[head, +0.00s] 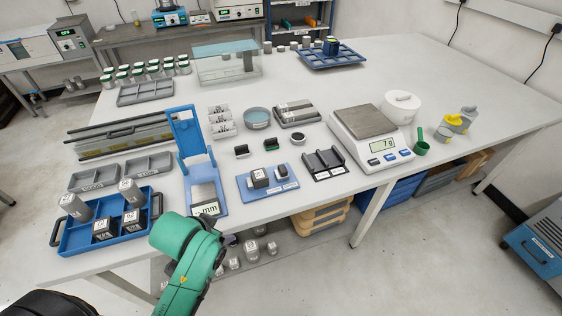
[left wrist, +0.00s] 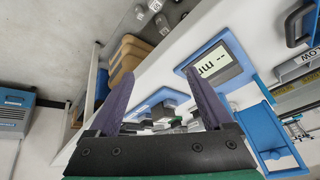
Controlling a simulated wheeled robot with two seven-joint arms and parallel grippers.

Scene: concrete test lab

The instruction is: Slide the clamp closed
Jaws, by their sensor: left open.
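The clamp appears to be the blue measuring fixture (head: 189,135) at the table's front, left of centre. It has an upright blue frame at its far end, a grey metal bed and a display (head: 207,209) reading "-- mm" at its near end. In the left wrist view the display (left wrist: 213,62) and blue frame (left wrist: 272,130) lie to the right, partly behind a finger. No object shows on the bed. My left gripper (left wrist: 145,58) has its purple fingers spread and empty, apart from the fixture. In the head view my green wrist mostly hides it. My right gripper is out of view.
A blue tray (head: 68,246) with labelled weights stands left of the fixture. A blue block (head: 246,191) with dark pieces and a black rack (head: 324,171) stand to its right. A scale (head: 345,152) reading 7 g is farther right. Weights lie on the shelf below.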

